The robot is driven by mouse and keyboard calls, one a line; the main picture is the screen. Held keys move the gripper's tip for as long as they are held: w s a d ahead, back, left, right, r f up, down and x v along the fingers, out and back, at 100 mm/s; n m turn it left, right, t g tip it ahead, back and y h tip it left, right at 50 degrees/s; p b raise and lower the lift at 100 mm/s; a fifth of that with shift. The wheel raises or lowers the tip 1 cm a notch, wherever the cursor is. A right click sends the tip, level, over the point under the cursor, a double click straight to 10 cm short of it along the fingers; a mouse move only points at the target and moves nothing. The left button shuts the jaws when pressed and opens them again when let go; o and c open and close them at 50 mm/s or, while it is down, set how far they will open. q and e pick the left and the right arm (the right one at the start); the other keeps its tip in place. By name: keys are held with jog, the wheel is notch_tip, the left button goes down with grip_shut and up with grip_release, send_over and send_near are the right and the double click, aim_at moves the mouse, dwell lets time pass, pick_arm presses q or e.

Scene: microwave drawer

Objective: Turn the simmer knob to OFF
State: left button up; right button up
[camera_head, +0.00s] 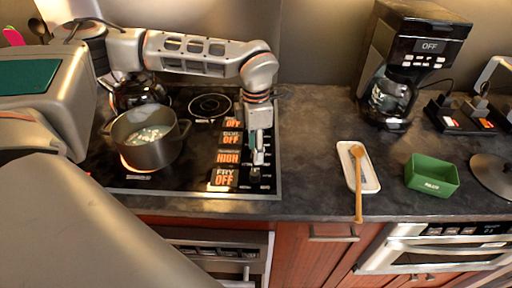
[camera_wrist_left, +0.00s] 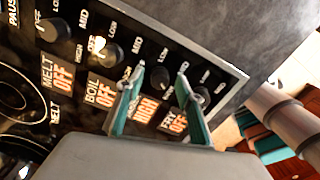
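The simmer knob (camera_wrist_left: 157,78) is a dark round knob on the black stove panel, in the row between the boil knob (camera_wrist_left: 103,50) and the fry knob (camera_wrist_left: 200,95). The label beside it reads HIGH (camera_wrist_left: 147,108); in the head view this HIGH label (camera_head: 228,157) also shows. The melt, boil and fry labels read OFF. My left gripper (camera_wrist_left: 161,72) is open, its two teal fingertips apart on either side of the simmer knob. I cannot tell whether they touch it. In the head view the left gripper (camera_head: 257,158) points down and hides the simmer knob. My right gripper is not in view.
A dark pot (camera_head: 150,150) sits on the front left burner, left of the labels. A spoon rest (camera_head: 350,178) with a wooden spoon (camera_head: 359,190), a green box (camera_head: 432,175) and a coffee maker (camera_head: 412,60) are to the right. Counter between stove and spoon rest is clear.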

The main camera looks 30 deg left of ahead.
pick_arm(q)
grip_shut()
